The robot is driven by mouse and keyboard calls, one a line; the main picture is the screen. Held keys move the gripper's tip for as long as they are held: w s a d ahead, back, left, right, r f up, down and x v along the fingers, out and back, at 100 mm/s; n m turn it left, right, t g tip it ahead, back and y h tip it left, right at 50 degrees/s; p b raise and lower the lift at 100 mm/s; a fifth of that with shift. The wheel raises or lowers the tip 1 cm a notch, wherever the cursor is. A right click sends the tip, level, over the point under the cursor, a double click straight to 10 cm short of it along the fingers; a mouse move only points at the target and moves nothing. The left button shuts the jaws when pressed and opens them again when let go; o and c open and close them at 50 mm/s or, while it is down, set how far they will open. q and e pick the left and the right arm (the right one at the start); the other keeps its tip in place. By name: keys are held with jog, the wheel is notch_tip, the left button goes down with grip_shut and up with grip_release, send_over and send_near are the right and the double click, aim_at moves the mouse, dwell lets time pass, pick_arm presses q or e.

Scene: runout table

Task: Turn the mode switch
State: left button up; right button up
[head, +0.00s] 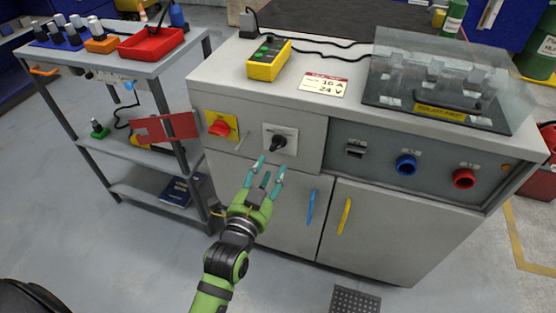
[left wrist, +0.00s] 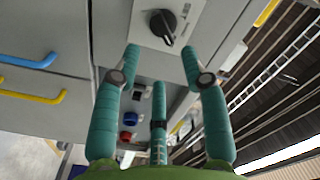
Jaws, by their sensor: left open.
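The mode switch (head: 279,142) is a black rotary knob on a pale square plate on the cabinet front, right of a red knob (head: 219,128) on a yellow plate. My left gripper (head: 267,170), green with teal fingers, is open and empty just below and in front of the mode switch. In the left wrist view the black knob (left wrist: 163,25) shows beyond the spread fingertips (left wrist: 160,55), apart from them. A white mark shows on the knob's edge there. My right gripper is not in view.
A yellow pendant box (head: 268,62) and a "16 A 24 V" card (head: 323,85) lie on the cabinet top. Blue (head: 311,207) and yellow (head: 345,215) door handles are below right. A clear cover (head: 440,72) stands on top.

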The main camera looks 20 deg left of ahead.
aim_at(278, 144)
pick_arm(q)
jog(key=w, duration=0.7)
jog(key=shift+r, duration=0.1)
jog(key=shift+s, duration=0.1)
